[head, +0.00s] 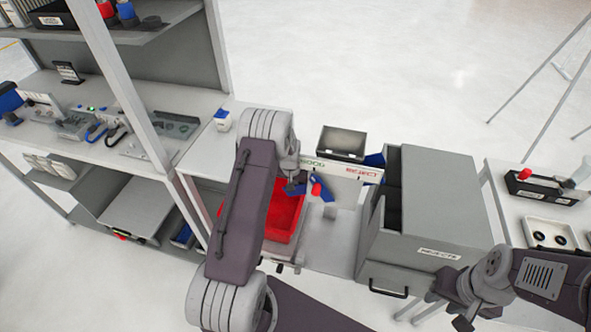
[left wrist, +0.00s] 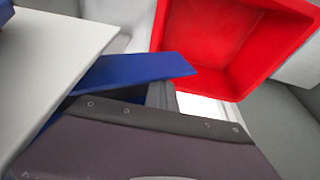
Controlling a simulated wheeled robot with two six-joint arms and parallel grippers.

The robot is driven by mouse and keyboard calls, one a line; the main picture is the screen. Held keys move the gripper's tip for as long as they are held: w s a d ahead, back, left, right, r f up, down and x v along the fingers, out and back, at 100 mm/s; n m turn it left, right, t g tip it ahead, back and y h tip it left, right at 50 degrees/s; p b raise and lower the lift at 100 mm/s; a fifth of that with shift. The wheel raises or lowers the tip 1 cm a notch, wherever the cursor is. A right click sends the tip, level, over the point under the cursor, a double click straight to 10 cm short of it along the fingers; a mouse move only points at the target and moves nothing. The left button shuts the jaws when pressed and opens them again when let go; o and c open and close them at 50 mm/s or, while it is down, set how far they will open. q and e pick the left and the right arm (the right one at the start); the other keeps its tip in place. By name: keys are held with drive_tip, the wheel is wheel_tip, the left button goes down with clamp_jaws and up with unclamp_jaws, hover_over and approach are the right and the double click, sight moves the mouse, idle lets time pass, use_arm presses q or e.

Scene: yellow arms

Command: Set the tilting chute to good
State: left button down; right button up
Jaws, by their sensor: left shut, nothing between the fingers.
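The sorting stand has a white panel (head: 349,171) marked GOOD at its left and REJECT at its right. Blue chute parts (head: 327,193) with a red knob (head: 316,189) show in front of the panel; the tilt is hard to tell. My left gripper (head: 296,187) is shut and empty, close to the left end of the blue parts; contact cannot be told. In the left wrist view a blue plate (left wrist: 135,70) lies just beyond my gripper body. My right gripper (head: 443,312) looks open and empty at lower right, away from the stand.
A red bin (head: 285,215) stands left of the chute, partly behind my left arm; it also shows in the left wrist view (left wrist: 210,50). A grey REJECTS box (head: 440,195) stands to the right. A workbench is at left, a side table at right.

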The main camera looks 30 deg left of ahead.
use_arm(q)
drive_tip(key=shift+s+d+f, duration=0.1)
drive_tip(key=shift+s, duration=0.05)
drive_tip(key=shift+r, duration=0.25)
drive_tip(key=v, duration=0.8)
drive_tip(key=shift+r, duration=0.4)
